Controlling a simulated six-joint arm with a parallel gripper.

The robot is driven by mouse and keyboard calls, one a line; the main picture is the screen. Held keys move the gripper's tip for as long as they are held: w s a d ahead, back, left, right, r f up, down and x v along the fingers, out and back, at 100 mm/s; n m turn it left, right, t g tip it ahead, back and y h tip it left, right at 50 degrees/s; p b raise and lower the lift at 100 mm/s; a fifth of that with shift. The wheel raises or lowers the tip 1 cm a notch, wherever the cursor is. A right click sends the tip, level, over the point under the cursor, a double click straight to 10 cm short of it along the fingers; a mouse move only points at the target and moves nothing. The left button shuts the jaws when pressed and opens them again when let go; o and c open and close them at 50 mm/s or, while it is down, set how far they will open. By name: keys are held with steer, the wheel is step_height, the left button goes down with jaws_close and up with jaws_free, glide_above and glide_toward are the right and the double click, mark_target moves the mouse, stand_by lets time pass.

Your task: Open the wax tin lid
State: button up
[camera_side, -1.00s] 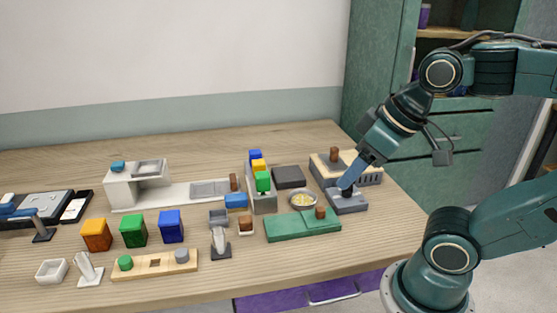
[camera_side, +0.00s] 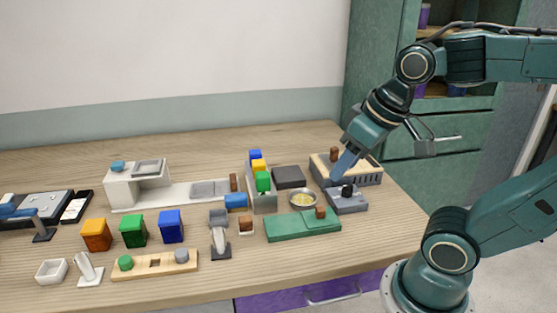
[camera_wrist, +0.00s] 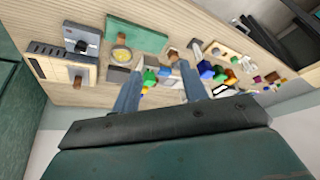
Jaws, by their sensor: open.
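I cannot tell for sure which object is the wax tin. A low dark grey closed box (camera_side: 289,177) sits near the middle right of the table in the side view, with a flat top. In front of it is a small round dish (camera_side: 303,198) with yellow pieces inside, seen also in the wrist view (camera_wrist: 122,54). My gripper (camera_side: 338,174) is open, with nothing visible between its fingers. In the side view it hangs to the right of the dark box, near the cream slotted box. In the wrist view its two fingers (camera_wrist: 157,90) are spread wide apart.
The cream slotted box (camera_side: 367,173) has a brown knob. A green plate (camera_side: 290,229) lies in front. Colored blocks in a grey holder (camera_side: 262,201) stand left of the dark box.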

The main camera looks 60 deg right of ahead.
steer(key=w+d+f+m+g, duration=0.3)
steer(key=w+d+m, duration=0.1)
steer(key=w+d, duration=0.2)
steer(key=m+g, duration=0.2)
steer(key=m, duration=0.2)
glide_above(320, 209)
steer(key=f, duration=0.6)
steer(key=shift+d, duration=0.2)
steer(key=shift+f, duration=6.85)
steer(key=shift+c, duration=0.2)
steer(key=shift+a, duration=0.1)
jaws_close()
